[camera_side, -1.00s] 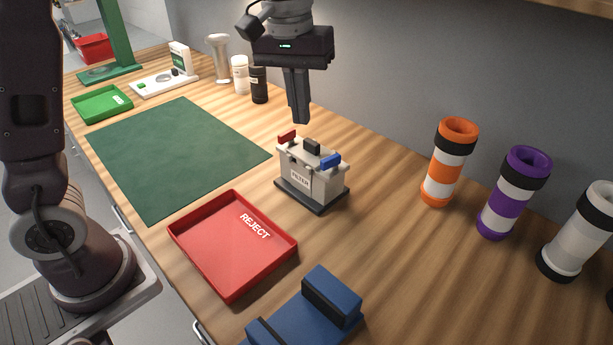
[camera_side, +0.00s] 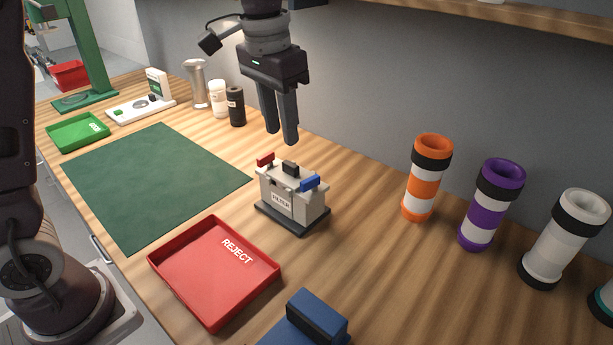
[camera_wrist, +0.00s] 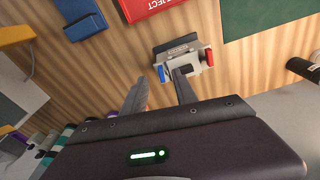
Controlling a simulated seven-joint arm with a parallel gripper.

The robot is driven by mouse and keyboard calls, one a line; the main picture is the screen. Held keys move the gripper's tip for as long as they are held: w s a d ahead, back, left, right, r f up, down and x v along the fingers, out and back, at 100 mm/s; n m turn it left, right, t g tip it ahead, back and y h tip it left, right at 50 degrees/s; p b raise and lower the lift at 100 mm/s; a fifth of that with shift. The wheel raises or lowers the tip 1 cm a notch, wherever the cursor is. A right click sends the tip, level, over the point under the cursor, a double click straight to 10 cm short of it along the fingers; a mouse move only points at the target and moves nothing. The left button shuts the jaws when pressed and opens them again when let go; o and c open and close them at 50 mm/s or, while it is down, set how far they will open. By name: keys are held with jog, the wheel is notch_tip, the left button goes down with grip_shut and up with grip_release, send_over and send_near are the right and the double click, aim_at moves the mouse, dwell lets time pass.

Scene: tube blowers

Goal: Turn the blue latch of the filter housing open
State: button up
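The filter housing (camera_side: 283,203) is a small light grey box with a "FILTER" label on a dark base, upright on the bench. The blue latch (camera_side: 310,183) is on its right top end, and it also shows in the wrist view (camera_wrist: 162,74). A red latch (camera_side: 265,159) is at the other end, with a black block (camera_side: 290,168) between them. My gripper (camera_side: 281,137) points down above the housing, not touching it. Its two fingers are apart with nothing between them. In the wrist view the fingers (camera_wrist: 160,95) lie short of the housing, and one partly covers its near side.
The red reject tray (camera_side: 203,263) is in front of the housing, with a blue stand (camera_side: 308,322) near the bottom edge. A green mat (camera_side: 150,185) lies left. Orange (camera_side: 427,178), purple (camera_side: 490,205) and white (camera_side: 565,240) tubes stand right. Bottles stand behind.

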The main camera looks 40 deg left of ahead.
jog(key=g, duration=0.1)
send_over(310, 179)
notch_tip(310, 179, down, 6)
jog(key=shift+f, duration=0.1)
notch_tip(310, 179, down, 7)
grip_shut()
